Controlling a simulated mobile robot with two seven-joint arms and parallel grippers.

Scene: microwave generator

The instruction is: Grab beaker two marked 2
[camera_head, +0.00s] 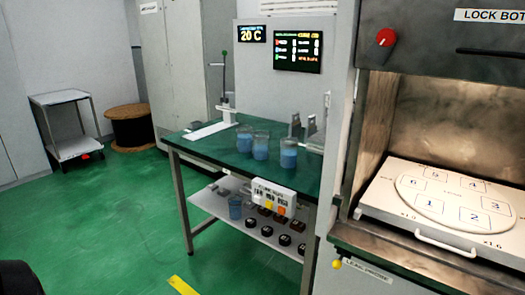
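Three beakers with blue liquid stand upright on the green-topped table (215,150): a left beaker (244,138), a middle beaker (261,146) and a right beaker (288,153). Another blue beaker (235,207) stands on the lower shelf. I cannot read a number on any beaker, so I cannot tell which is marked 2. Neither of my grippers is in view. A dark shape at the bottom left corner is too cut off to identify.
A control box (273,195) and several black knobs are on the lower shelf (205,205). The open chamber at right holds a white tray (380,205) with numbered places. A cart (62,98) and a cable drum (132,127) stand far left. Green floor (100,215) is clear in front.

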